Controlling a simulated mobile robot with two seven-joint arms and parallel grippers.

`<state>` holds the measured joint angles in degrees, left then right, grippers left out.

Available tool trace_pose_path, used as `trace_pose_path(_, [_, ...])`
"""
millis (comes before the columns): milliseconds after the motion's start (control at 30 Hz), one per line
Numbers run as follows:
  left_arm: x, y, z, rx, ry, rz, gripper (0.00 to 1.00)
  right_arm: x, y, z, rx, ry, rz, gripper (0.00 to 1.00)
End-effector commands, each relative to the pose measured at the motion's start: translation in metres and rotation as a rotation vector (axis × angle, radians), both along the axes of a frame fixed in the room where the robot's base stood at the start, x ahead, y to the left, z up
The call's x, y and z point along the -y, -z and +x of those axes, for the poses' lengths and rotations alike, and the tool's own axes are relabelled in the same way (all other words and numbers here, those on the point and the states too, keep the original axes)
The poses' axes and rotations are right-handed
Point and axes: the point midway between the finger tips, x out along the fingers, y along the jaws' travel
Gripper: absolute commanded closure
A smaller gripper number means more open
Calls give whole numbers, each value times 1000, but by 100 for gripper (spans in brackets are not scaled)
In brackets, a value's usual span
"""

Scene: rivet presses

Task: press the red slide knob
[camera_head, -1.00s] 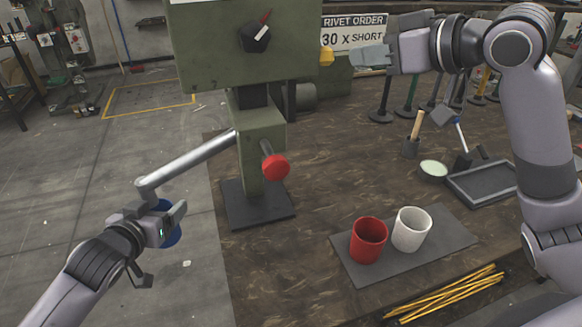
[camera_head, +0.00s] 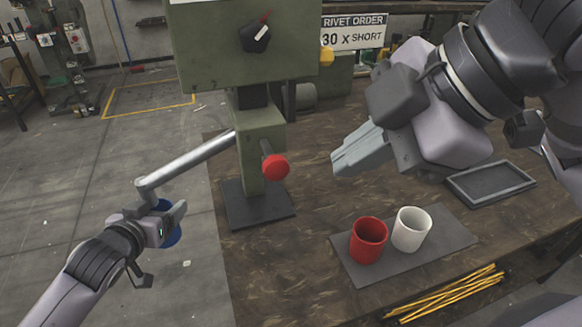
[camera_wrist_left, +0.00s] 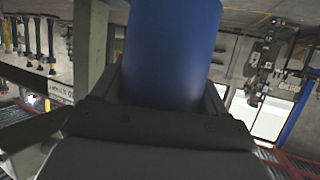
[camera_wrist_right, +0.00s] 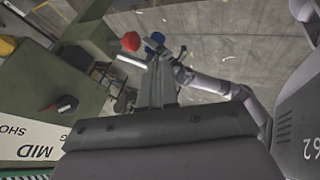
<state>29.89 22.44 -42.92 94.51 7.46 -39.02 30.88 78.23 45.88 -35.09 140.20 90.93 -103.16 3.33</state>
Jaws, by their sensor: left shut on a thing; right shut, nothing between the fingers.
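The red slide knob (camera_head: 275,167) sticks out from the front of the green rivet press (camera_head: 243,45); it also shows in the right wrist view (camera_wrist_right: 131,41). My right gripper (camera_head: 336,168) is shut and empty, to the right of the knob at about its height in the picture and apart from it. My left gripper (camera_head: 172,222) is shut on the blue handle (camera_head: 168,235) at the end of the press's metal lever (camera_head: 190,163). The blue handle fills the middle of the left wrist view (camera_wrist_left: 172,50).
A red cup (camera_head: 368,240) and a white cup (camera_head: 411,229) stand on a dark mat (camera_head: 365,273). Yellow rods (camera_head: 445,293) lie near the front edge. A grey tray (camera_head: 490,182) is at the right. A sign (camera_head: 353,33) reads "RIVET ORDER 30 x SHORT".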

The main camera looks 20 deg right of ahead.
Motion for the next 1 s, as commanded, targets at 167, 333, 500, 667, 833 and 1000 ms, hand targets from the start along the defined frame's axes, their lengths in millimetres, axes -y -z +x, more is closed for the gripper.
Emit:
trace_pose_path(167, [0, 0, 0, 1, 0, 0, 56, 0, 0, 0, 1, 1, 3, 100])
trace_pose_path(333, [0, 0, 0, 1, 0, 0, 56, -2, 5, 3, -1, 2, 3, 100])
trace_pose_path(500, [0, 0, 0, 1, 0, 0, 56, -11, 24, 13, -5, 2, 3, 100])
trace_pose_path(667, [0, 0, 0, 1, 0, 0, 56, -23, 48, 27, -6, 1, 4, 100])
trace_pose_path(833, [0, 0, 0, 1, 0, 0, 56, -35, 75, 43, -6, 1, 4, 100])
trace_pose_path(1000, [0, 0, 0, 1, 0, 0, 56, -38, 80, 66, 0, 6, 5, 100])
